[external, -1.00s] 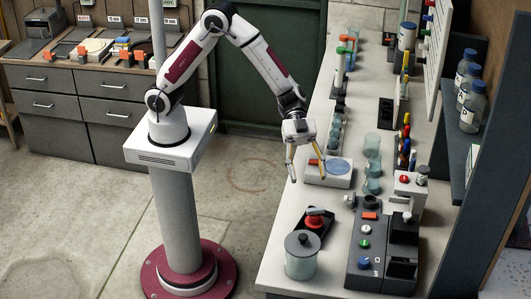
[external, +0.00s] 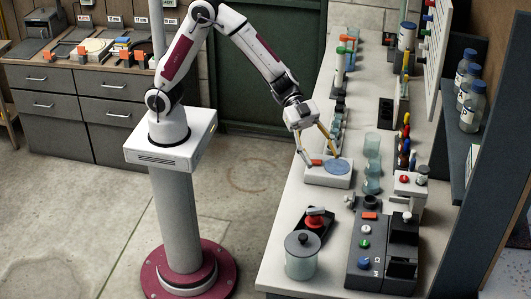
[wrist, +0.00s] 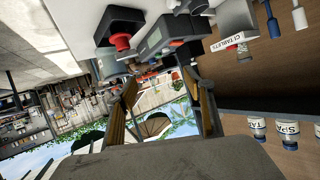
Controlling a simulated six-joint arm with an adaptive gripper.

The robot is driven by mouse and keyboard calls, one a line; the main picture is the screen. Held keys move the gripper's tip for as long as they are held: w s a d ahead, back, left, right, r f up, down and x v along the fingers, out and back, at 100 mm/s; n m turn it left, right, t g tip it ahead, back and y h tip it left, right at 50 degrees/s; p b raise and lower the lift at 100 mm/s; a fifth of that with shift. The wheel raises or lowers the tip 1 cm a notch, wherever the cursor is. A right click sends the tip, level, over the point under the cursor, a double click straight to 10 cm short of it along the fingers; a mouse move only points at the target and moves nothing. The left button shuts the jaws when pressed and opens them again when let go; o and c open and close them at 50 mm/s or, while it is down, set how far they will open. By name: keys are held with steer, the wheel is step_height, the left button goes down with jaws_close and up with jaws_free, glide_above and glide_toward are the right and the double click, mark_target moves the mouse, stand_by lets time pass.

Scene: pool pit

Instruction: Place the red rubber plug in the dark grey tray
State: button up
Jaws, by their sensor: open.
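The red rubber plug (external: 316,221) appears to be in the dark grey tray (external: 318,235) on the bench, with a pale grey piece at its top. In the wrist view the plug (wrist: 121,42) shows as a red round shape against the dark tray (wrist: 122,18). My gripper (external: 323,160) is open and empty, above the bench and beyond the tray in the external view, with its fingers over the white device with a blue disc. In the wrist view my gripper (wrist: 166,90) has its two fingers well apart with nothing between them.
The white device (external: 329,176) with a blue disc is below my fingers. A lidded glass jar (external: 301,260) stands in front of the tray. A dark control box (external: 366,245) with coloured knobs is to its right.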

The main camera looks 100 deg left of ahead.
steer(key=a+r+n+t+y, duration=0.4)
steer(key=a+r+y, duration=0.3)
steer(key=a, duration=0.6)
steer(key=s+a+r+n+y, duration=0.3)
steer(key=s+a+r+n, duration=0.1)
steer(key=s+a, duration=0.4)
steer(key=s+a+f+n+g+y, duration=0.1)
steer(key=s+a+n+g, duration=0.1)
steer(key=s, duration=0.5)
steer(key=s+a+f+n+g+y, duration=0.1)
steer(key=s+a, duration=0.2)
steer(key=s, duration=0.4)
steer(key=s+d+f+g, duration=0.1)
steer(key=s+f, duration=0.1)
steer(key=s, duration=0.5)
steer(key=s+d+f+n+g+h, duration=0.1)
steer(key=s+d+f+g, duration=0.1)
steer(key=s, duration=0.5)
steer(key=shift+s+d+f+g+h, duration=0.2)
steer(key=shift+f+g+h, duration=0.1)
steer(key=shift+f, duration=0.15)
